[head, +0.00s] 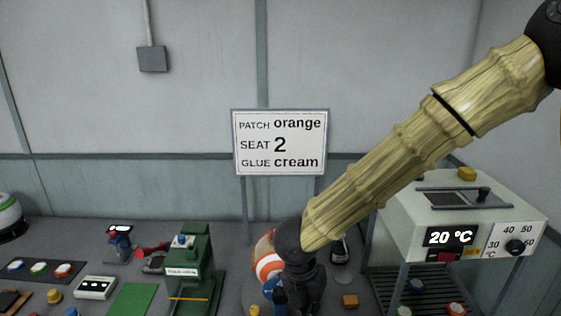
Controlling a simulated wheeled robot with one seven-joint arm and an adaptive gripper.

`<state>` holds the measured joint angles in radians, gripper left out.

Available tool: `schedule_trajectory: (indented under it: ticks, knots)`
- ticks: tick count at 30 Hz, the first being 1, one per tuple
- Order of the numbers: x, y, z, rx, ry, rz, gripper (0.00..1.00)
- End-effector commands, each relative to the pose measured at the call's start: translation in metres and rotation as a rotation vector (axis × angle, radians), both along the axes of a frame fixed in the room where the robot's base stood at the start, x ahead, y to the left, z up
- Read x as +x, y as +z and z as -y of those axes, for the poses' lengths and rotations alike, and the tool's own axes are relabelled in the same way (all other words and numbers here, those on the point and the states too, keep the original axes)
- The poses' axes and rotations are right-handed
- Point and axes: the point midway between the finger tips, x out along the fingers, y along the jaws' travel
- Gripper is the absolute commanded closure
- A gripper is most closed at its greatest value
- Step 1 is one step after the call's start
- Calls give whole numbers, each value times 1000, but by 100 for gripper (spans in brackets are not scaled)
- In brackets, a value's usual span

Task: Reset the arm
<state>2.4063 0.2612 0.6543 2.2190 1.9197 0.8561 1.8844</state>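My arm comes in from the upper right, with a bamboo-like textured link ending in a dark wrist joint. My gripper (300,298) hangs below that joint at the bottom middle of the head view. Its fingertips are not clearly visible, so I cannot tell whether it is open or shut. An orange and white ball (268,267) shows just left of my wrist, partly hidden by it. I cannot tell whether the gripper touches the ball.
A sign (281,142) reads patch orange, seat 2, glue cream. A green press-like machine (192,270) stands left of the ball. A heater box (460,215) showing 20 °C stands at right. A dark bottle (340,252) and an orange block (350,302) lie between.

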Motion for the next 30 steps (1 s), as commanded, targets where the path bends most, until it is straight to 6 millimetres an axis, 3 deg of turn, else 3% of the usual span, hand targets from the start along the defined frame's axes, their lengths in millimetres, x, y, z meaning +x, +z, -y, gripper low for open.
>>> schedule_trajectory:
  ticks: [1, 6, 14, 23, 30]
  knots:
    - [-1, -23, 10, -29, 83, -10, 100]
    - [-2, -92, 45, -142, 482, -51, 100]
    - [-20, -191, 89, -283, 1135, -161, 100]
    - [-73, -290, 124, -364, 1926, -312, 100]
    - [-137, -357, 142, -352, 2580, -389, 100]
